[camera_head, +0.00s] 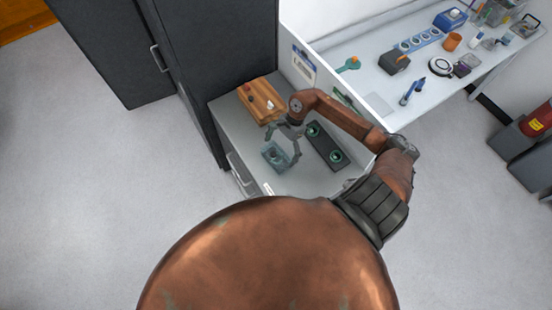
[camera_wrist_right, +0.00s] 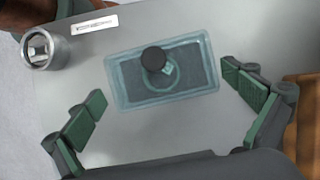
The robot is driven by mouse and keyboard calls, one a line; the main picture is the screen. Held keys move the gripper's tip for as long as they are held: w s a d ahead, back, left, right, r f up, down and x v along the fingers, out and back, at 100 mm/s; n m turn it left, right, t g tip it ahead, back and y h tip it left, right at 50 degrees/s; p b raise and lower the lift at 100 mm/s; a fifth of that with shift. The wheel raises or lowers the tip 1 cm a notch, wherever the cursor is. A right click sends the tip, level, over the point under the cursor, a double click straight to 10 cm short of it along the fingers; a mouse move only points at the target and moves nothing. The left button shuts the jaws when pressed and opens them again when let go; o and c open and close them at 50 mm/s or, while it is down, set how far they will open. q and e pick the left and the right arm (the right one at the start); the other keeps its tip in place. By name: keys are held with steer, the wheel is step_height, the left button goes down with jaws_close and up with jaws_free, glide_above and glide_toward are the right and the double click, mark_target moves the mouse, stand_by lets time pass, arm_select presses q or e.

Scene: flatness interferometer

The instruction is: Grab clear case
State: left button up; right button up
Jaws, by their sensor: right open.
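The clear case (camera_head: 275,156) is a see-through, teal-tinted rectangular box on the grey cabinet top. In the right wrist view the clear case (camera_wrist_right: 134,85) lies slightly tilted in the picture, with a dark insert and a round black knob-like piece in its middle. My right gripper (camera_head: 284,147) is above the case, fingers pointing down. In the right wrist view my right gripper (camera_wrist_right: 168,115) is open, its green-padded fingers spread on either side of the case and apart from it. My left gripper is not in view.
A wooden block (camera_head: 259,99) with small knobs stands behind the case. A dark plate (camera_head: 325,147) with two round green-ringed parts lies to its right. A metal cylinder (camera_wrist_right: 40,50) and a small label plate (camera_wrist_right: 94,25) sit near the case. Dark cabinets (camera_head: 120,50) stand at left.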

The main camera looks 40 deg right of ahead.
steer(key=shift+p+x, duration=0.5)
steer(key=shift+x, duration=1.35)
steer(key=shift+w, duration=0.1)
steer(key=shift+c, duration=0.4)
steer(key=c, duration=0.9)
steer(key=shift+c, duration=0.2)
